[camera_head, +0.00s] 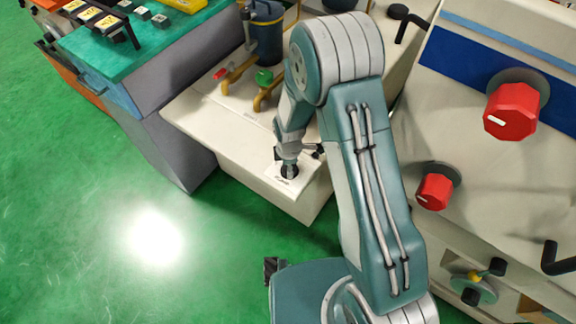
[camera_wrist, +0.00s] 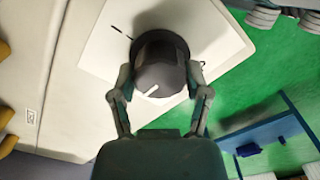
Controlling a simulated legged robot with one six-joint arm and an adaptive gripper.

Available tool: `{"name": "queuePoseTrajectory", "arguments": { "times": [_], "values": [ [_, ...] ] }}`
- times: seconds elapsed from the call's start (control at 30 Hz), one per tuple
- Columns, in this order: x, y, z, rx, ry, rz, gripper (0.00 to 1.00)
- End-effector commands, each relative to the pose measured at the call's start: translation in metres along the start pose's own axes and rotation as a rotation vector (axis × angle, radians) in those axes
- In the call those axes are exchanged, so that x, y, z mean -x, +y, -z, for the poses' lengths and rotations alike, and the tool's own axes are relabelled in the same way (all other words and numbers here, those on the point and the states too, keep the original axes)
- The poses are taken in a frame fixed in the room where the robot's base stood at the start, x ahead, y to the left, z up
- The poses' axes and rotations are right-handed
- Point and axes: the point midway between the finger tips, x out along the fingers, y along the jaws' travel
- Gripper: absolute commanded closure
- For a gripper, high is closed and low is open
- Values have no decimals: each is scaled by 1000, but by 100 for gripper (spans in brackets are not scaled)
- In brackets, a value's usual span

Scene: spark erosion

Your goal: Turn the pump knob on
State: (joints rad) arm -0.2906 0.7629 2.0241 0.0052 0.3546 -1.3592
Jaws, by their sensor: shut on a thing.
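The pump knob (camera_wrist: 158,62) is a dark round knob with a white pointer line on its face. It sits on a light plate (camera_wrist: 104,52) with dark marks beside it. My gripper (camera_wrist: 160,82) has its two fingers on opposite sides of the knob, shut on it. In the wrist view the pointer line slants down to the left. In the head view my gripper (camera_head: 288,158) reaches down over the knob (camera_head: 289,172) at the front corner of the cream cabinet (camera_head: 235,140). The gripper partly hides the knob there.
A red-handled valve (camera_head: 219,73), a green-handled valve (camera_head: 264,77) and a dark blue cylinder (camera_head: 267,35) stand behind on the cabinet. A machine panel with a large red knob (camera_head: 512,111) and a smaller one (camera_head: 434,192) is at right. Green floor (camera_head: 110,215) is open at left.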

Motion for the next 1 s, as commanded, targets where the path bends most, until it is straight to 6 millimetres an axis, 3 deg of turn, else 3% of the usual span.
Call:
{"name": "queuePoseTrajectory", "arguments": {
  "times": [1.0],
  "values": [
    [0,1,-3,-885,1,-1,86]
  ]
}}
